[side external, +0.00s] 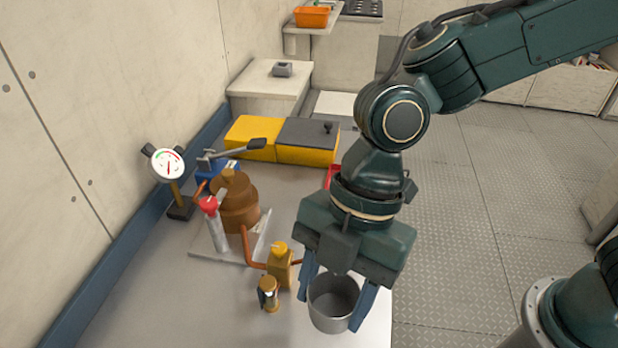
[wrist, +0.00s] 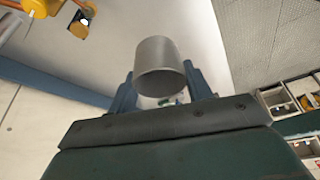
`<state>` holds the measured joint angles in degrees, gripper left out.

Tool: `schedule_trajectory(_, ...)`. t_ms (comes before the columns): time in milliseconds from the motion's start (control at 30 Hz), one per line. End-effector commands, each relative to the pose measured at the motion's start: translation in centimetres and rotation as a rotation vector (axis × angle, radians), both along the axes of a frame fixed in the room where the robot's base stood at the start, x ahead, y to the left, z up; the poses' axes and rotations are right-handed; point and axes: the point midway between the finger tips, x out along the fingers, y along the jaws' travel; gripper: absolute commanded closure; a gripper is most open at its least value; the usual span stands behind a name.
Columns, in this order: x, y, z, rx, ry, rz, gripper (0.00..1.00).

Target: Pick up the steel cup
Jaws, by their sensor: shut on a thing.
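The steel cup (side external: 333,303) is grey and open at the top, near the front right edge of the bench in the side external view. My gripper (side external: 338,298) points down with its two blue fingers on either side of the cup, shut on it. In the wrist view the cup (wrist: 160,68) sits between the fingers of my gripper (wrist: 158,92). I cannot tell for certain whether its base touches the bench.
The bench (side external: 160,312) holds a brown pump-like body (side external: 236,208) with copper pipe, a red-topped cylinder (side external: 215,228), a small brass fitting (side external: 268,293) close left of the cup, and a gauge (side external: 168,164). A yellow and grey box (side external: 280,140) lies behind. The floor (side external: 470,220) is clear at right.

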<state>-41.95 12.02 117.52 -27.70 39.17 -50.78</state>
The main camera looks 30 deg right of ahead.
Motion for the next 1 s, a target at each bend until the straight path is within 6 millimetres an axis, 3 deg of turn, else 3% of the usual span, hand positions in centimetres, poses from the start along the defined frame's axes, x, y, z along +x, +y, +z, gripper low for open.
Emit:
schedule_trajectory(200, 0.1, 0.1, 3.5, 0.004, -0.002, 0.000, 0.73)
schedule_trajectory(400, 0.1, 0.0, 5.0, 0.001, 0.000, -0.001, 0.73)
schedule_trajectory(1000, 0.0, 0.0, 5.2, 0.001, 0.001, -0.001, 0.73)
